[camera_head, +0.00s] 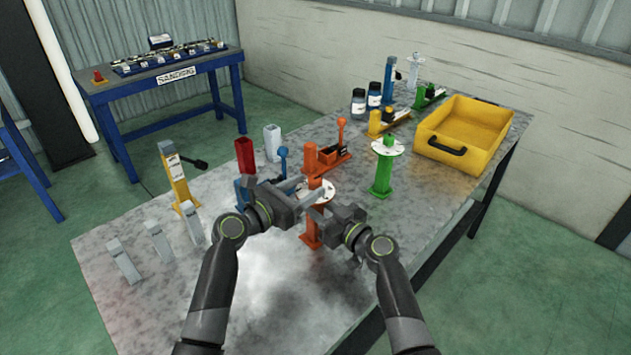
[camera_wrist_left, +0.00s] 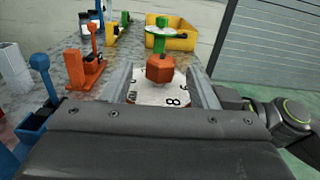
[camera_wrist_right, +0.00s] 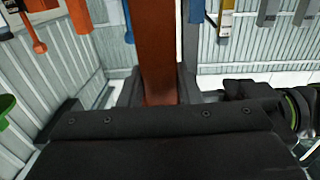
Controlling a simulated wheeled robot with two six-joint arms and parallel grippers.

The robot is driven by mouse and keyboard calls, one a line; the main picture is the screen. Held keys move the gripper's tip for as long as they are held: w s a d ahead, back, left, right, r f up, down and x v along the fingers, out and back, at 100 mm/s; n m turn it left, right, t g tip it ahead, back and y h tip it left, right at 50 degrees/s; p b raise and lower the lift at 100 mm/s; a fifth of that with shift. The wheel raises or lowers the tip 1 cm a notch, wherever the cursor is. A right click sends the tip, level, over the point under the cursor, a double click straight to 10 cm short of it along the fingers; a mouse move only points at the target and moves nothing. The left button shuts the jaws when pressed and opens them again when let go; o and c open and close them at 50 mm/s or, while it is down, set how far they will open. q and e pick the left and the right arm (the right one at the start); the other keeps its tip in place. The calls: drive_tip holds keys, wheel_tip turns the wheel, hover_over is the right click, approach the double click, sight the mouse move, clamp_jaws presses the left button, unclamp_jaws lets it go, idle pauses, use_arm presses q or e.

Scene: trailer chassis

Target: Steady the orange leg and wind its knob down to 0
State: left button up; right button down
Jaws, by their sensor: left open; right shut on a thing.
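The orange leg (camera_head: 311,232) stands upright on the table, with a white numbered dial (camera_head: 322,190) and an orange knob (camera_head: 315,183) on top. In the left wrist view the faceted knob (camera_wrist_left: 160,68) shows above the dial (camera_wrist_left: 150,93), where an 8 can be read. My left gripper (camera_head: 303,192) is open at dial height, its fingers on either side of the knob and apart from it. My right gripper (camera_head: 322,217) is shut on the leg's post below the dial. The post (camera_wrist_right: 158,50) shows between its fingers in the right wrist view. The dial's pointer cannot be made out.
A green leg with a dial (camera_head: 384,168) stands to the right. A yellow bin (camera_head: 465,135) is at the far right. Grey blocks (camera_head: 160,241) and a yellow leg (camera_head: 180,185) are left. The front table is clear.

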sight(309, 186)
use_arm(q)
drive_tip(key=shift+x, duration=1.85)
drive_tip(key=c, duration=1)
